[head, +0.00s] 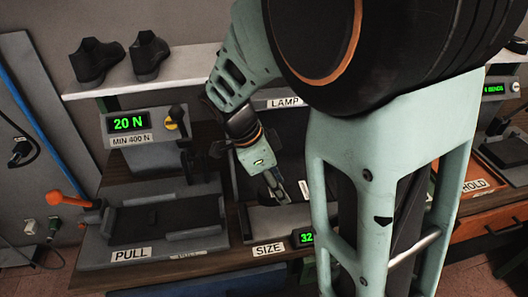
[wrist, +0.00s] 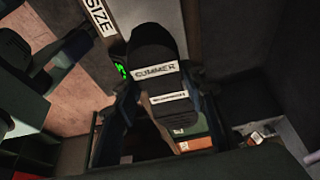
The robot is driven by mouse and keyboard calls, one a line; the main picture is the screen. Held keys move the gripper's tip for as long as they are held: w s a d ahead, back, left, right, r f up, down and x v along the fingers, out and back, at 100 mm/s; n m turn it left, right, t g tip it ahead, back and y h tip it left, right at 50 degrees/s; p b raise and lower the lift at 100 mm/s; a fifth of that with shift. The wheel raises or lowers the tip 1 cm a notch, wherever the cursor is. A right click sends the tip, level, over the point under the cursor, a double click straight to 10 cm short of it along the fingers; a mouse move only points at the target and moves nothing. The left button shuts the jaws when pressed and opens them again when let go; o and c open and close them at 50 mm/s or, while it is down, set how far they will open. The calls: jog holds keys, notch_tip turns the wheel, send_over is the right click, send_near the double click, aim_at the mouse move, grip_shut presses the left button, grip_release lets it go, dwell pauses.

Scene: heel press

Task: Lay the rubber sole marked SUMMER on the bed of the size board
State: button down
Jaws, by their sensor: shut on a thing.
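The dark rubber sole marked SUMMER (wrist: 152,52) is between the fingers of my gripper (wrist: 160,108), which is shut on it. The sole has two white labels; the lower one is too small to read. In the head view my gripper (head: 276,188) is above the size board (head: 272,226), over its back part. The board has a SIZE label and a green display that reads 32. In the wrist view part of the size board (wrist: 98,48) shows beyond the sole. I cannot tell whether the sole touches the board.
The PULL fixture (head: 165,218) stands to the left with an orange-knobbed lever (head: 66,199). A 20 N display (head: 128,123) is behind it. Dark shoes (head: 120,58) stand on the shelf.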

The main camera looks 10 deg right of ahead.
jog(key=shift+f+b, duration=3.25)
jog(key=shift+f, duration=1.1)
jog(key=shift+a+f+b, duration=0.1)
jog(key=shift+f+b, duration=0.05)
jog(key=shift+b, duration=0.2)
jog(key=c, duration=0.7)
grip_release()
jog(key=shift+s, duration=0.1)
jog(key=shift+o, duration=0.2)
jog(key=shift+r+p, duration=2.3)
jog(key=shift+r, duration=1.25)
